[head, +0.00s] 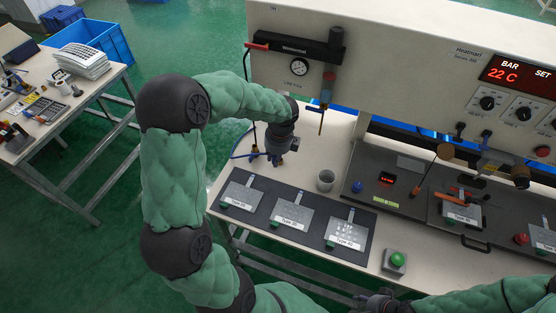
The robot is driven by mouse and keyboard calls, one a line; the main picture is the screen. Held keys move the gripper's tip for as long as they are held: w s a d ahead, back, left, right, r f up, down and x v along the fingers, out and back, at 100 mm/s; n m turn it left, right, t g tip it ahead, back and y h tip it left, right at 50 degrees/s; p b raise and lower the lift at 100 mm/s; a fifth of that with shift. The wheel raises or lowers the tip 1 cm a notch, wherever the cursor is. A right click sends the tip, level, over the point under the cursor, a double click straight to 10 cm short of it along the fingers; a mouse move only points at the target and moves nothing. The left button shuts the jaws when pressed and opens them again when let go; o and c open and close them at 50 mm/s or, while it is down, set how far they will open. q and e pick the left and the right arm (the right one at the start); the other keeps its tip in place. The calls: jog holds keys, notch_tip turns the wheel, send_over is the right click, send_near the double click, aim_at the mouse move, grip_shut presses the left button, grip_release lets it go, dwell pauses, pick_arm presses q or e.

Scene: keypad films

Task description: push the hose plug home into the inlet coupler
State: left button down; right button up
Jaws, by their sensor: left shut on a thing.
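My left gripper (277,160) is low over the back left of the pale workbench, its dark fingers pointing down. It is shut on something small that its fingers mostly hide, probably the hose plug. I cannot make out the inlet coupler clearly, nor tell whether plug and coupler touch.
A black mat (257,225) with several grey keypad plates lies in front of the left gripper. A grey cup (325,180) stands to its right. A green button box (394,262) is at the front edge.

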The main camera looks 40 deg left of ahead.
pick_arm(q)
jog(key=w+a+p, duration=0.3)
jog(key=a, duration=0.5)
jog(key=w+a+p, duration=0.3)
jog(key=w+a, duration=0.1)
jog(key=a, duration=0.4)
jog(key=shift+a, duration=0.25)
jog(key=shift+f, duration=0.15)
jog(key=shift+s+f+b, duration=0.1)
jog(key=shift+f+b, duration=1.2)
jog(key=shift+f, duration=1.65)
jog(key=shift+p, duration=0.5)
jog(key=shift+f+b, duration=0.9)
jog(key=shift+f, duration=0.75)
jog(key=c, duration=1)
grip_release()
jog(key=shift+c, duration=0.2)
